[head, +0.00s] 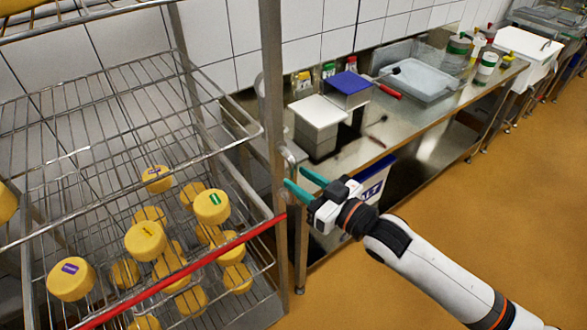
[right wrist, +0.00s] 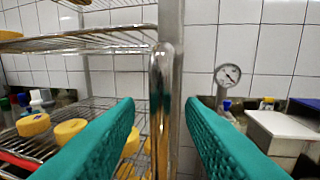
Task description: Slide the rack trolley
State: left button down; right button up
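The rack trolley is a tall steel frame with wire shelves, and its upright post (head: 272,90) stands left of centre in the head view. Yellow cheese moulds (head: 145,240) sit on its shelves. A red strip (head: 185,272) runs along a lower shelf edge. My right gripper (head: 294,176) has teal fingers and is open beside the post. In the right wrist view a shiny vertical handle bar (right wrist: 161,110) stands in the gap between the open fingers, in front of the post (right wrist: 172,40). I see no contact with the bar. My left gripper is out of view.
A steel bench (head: 345,150) along the tiled wall holds lidded boxes (head: 316,120), a clear tray (head: 418,80) and bottles. A round dial gauge (right wrist: 228,76) shows in the right wrist view. The orange floor (head: 490,190) at the right is clear.

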jog(key=shift+x, duration=1.4)
jog(key=shift+c, duration=0.5)
grip_shut()
